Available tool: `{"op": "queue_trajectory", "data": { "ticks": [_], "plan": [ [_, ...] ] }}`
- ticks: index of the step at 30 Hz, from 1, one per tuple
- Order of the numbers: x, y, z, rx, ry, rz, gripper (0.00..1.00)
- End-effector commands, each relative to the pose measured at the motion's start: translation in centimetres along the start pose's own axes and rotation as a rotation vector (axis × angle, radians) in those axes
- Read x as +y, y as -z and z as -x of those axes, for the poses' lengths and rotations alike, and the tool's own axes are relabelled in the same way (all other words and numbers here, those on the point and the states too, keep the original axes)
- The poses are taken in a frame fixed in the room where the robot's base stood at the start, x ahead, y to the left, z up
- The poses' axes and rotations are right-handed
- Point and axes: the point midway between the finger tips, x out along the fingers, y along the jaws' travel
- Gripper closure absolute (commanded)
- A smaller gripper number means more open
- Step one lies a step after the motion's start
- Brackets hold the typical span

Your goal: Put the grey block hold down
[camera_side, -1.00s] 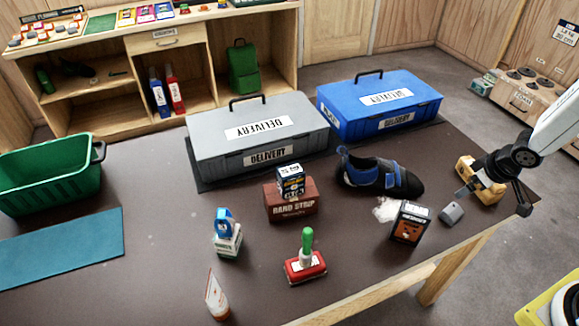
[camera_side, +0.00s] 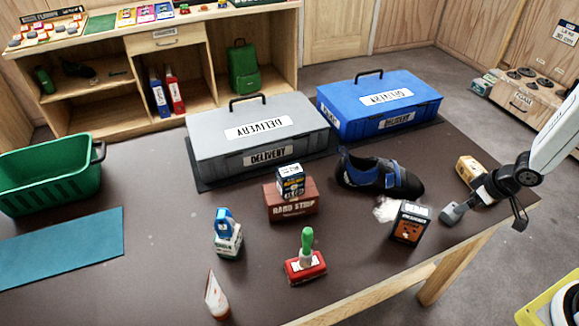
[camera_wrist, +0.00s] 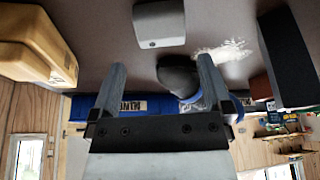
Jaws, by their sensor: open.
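The grey block hold (camera_side: 451,213) lies on the brown table near its right edge, beside the black box with the orange front. It also shows in the wrist view (camera_wrist: 160,23), at the top centre beyond my fingertips. My gripper (camera_side: 474,201) is low over the table just right of the hold. In the wrist view, my gripper's fingers (camera_wrist: 161,64) are spread apart with nothing held between them. The side view does not show clearly whether a fingertip touches the hold.
A yellow block (camera_side: 470,171) sits behind my gripper. The black box (camera_side: 410,222), white powder (camera_side: 384,209) and blue-black shoe (camera_side: 378,175) are to the left. Grey (camera_side: 258,160) and blue (camera_side: 405,128) delivery boxes stand behind. The table's front centre has free room.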

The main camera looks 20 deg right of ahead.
Motion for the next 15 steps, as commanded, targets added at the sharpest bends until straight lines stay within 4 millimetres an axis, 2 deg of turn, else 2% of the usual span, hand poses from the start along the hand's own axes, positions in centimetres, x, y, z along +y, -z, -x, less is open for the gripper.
{"op": "queue_trajectory", "data": {
  "ticks": [4,15],
  "plan": [
    [-0.04,-0.02,-0.77,0.000,0.000,0.001,0.00],
    [-0.05,-0.04,-1.21,0.000,0.000,0.001,0.00]
  ]
}}
